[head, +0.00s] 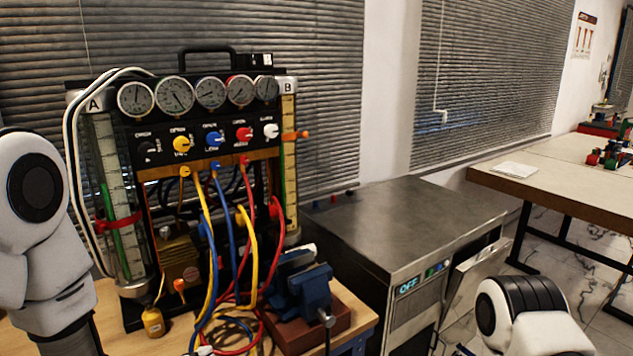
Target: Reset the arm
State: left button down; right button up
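In the head view my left arm (45,235) stands upright at the left edge, beside the gauge rig. My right arm (530,315) shows at the bottom right, in front of the metal cabinet's side. Only white and black links of both arms show. Neither gripper is in view. The gauge rig (205,130) stands on a wooden bench, with several round dials along its top and coloured knobs below them. Yellow, blue and red hoses (228,235) hang from its front.
A blue vise (300,290) sits on the bench right of the hoses. A metal cabinet (400,222) with an "OFF" display stands to its right. A light table (560,175) is at the far right. Open floor lies between cabinet and table.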

pick_arm(q)
jog(key=s+a+f+n+g+y, duration=0.15)
jog(key=s+f, duration=0.25)
jog(key=f, duration=0.4)
jog(key=s+f+n+g, duration=0.25)
jog(key=s+f, duration=0.25)
jog(key=f, duration=0.3)
jog(key=s+a+f+n+g, duration=0.1)
jog(key=s+f+g, duration=0.25)
jog(key=f, duration=0.35)
jog(key=s+a+f+n+g+y, duration=0.1)
jog(key=s+f+n+g, duration=0.1)
jog(key=s+n, duration=0.4)
jog(key=s+a+f+n+g+y, duration=0.1)
jog(key=s+a+f+n+g, duration=0.1)
jog(key=s+n, duration=0.4)
notch_tip(320, 180, down, 2)
jog(key=shift+s+g, duration=0.2)
jog(key=shift+g, duration=0.55)
